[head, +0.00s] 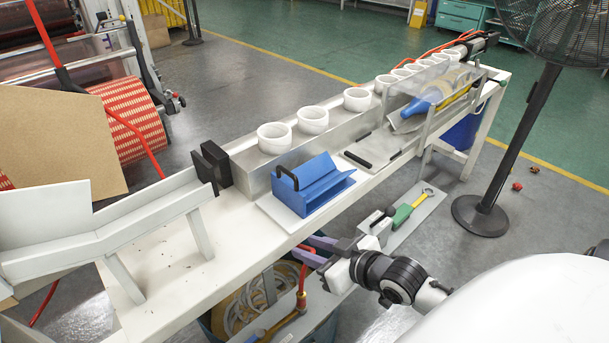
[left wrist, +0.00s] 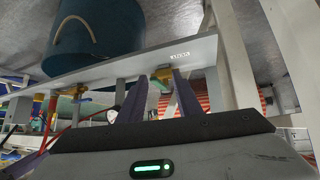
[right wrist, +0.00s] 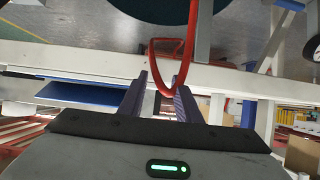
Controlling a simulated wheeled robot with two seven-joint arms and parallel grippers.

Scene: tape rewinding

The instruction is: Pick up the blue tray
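The blue tray (head: 318,188), an open angled shape with a black handle at its left end, sits on a white plate (head: 268,206) on the long white table. My right gripper (head: 316,250) is in front of the table's near edge, below and apart from the tray. Its purple fingers are spread and hold nothing, as the right wrist view (right wrist: 160,100) also shows. A blue surface at the left of that view may be the tray. My left gripper (left wrist: 158,100) shows only in its own wrist view, with its purple fingers apart and empty.
White rings (head: 313,120) stand along a metal ledge behind the tray. Black blocks (head: 212,167) and a white chute (head: 100,225) are on the left. A flat plate with a black handle (head: 375,152) lies to the right. A lower shelf holds tools (head: 408,211).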

